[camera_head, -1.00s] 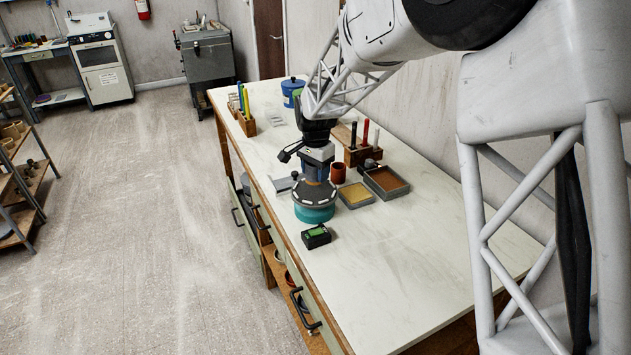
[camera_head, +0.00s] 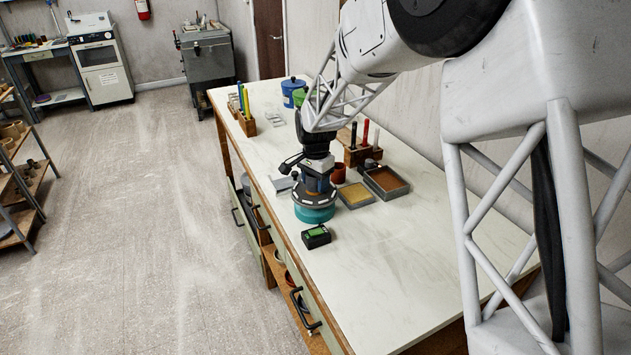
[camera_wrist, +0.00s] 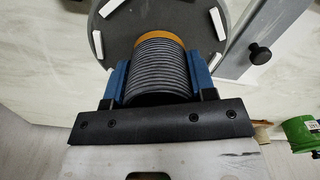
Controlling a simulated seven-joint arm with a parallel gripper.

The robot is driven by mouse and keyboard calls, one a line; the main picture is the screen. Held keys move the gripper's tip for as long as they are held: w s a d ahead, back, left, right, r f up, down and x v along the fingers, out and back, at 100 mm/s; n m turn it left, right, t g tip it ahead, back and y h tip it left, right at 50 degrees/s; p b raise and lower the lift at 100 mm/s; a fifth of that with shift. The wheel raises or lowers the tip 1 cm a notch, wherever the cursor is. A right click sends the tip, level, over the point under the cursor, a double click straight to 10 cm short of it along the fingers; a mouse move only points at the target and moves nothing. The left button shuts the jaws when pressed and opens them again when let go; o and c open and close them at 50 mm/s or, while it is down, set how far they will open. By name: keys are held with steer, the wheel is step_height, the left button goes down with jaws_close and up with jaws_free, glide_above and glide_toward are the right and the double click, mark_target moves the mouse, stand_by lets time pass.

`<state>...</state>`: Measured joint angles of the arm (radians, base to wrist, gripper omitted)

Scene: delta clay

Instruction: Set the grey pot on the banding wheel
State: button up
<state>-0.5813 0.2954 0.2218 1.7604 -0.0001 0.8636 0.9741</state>
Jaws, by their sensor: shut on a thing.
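The grey pot (camera_wrist: 160,72) has a ribbed side and an orange band at its far end. It shows in the wrist view between the two blue fingers of my gripper (camera_wrist: 162,78), which is shut on it. The banding wheel has a dark grey disc with white blocks around its edge (camera_wrist: 120,25) and a teal base (camera_head: 314,214). In the head view my gripper (camera_head: 316,185) points down over the middle of the wheel. The pot is mostly hidden there by the fingers. I cannot tell whether its lower end touches the disc.
A black box with a green display (camera_head: 316,236) stands close in front of the wheel. A green jar (camera_wrist: 300,132) stands behind. The near right tabletop is clear.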

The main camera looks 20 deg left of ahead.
steer(key=shift+f, duration=0.1)
steer(key=o, duration=0.9)
steer(key=shift+o, duration=0.2)
step_height(320, 180, up, 12)
steer(key=shift+r, duration=0.2)
stand_by(0.7)
